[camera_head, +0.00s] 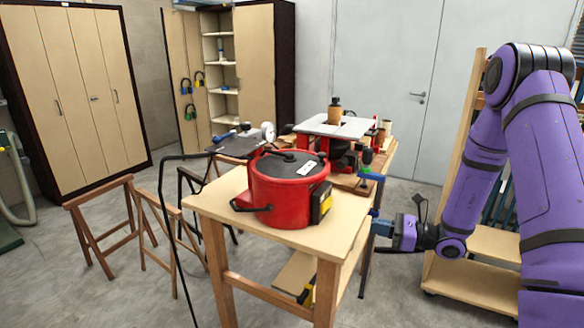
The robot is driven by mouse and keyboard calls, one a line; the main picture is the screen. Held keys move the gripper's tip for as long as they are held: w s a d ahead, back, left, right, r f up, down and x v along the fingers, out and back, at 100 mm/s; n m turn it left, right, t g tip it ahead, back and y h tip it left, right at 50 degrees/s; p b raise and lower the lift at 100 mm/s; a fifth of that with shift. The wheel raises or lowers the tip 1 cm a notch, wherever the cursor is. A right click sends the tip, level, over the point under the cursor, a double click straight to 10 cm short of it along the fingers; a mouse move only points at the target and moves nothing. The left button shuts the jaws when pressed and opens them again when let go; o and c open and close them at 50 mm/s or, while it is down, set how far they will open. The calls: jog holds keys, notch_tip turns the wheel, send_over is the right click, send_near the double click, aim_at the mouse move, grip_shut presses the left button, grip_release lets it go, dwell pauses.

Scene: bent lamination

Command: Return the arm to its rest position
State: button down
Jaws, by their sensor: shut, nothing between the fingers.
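My purple arm comes in from the right side of the head view, bent at the top right and reaching down. My gripper (382,227) is at its lower end, pointing left, close to the right edge of the wooden table (350,207). It is shut, with nothing seen between its fingers. I cannot tell whether it touches the table edge. A red pot-like machine (283,200) with a dark lid stands upright on the table, left of my gripper and apart from it.
A clamp (371,177) rises at the table's back right. A red router table (333,128) stands behind. Wooden trestles (100,220) are at left. A wooden rack (470,285) stands beside and behind my arm. Open floor (395,290) shows between table and rack.

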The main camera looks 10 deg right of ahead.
jog(key=s+a+r+n+g+h, duration=0.2)
jog(key=s+a+r+n+g, duration=0.25)
jog(key=s+r+n, duration=0.3)
jog(key=s+a+r+n+g+h, duration=0.3)
jog(key=s+a+r+n+g, duration=0.15)
jog(key=s+r+n, duration=0.35)
jog(key=s+d+r+n+t+h, duration=0.2)
jog(key=s+d+r+n+h, duration=0.1)
jog(key=s+r+n+h, duration=0.1)
jog(key=s+d+r+n+t+h, duration=0.3)
jog(key=s+r+h, duration=0.3)
jog(key=s+r, duration=0.2)
jog(key=shift+s+d+n+t+h, duration=0.3)
jog(key=shift+s+d+n+h, duration=0.25)
jog(key=shift+s, duration=0.75)
jog(key=shift+a, duration=0.15)
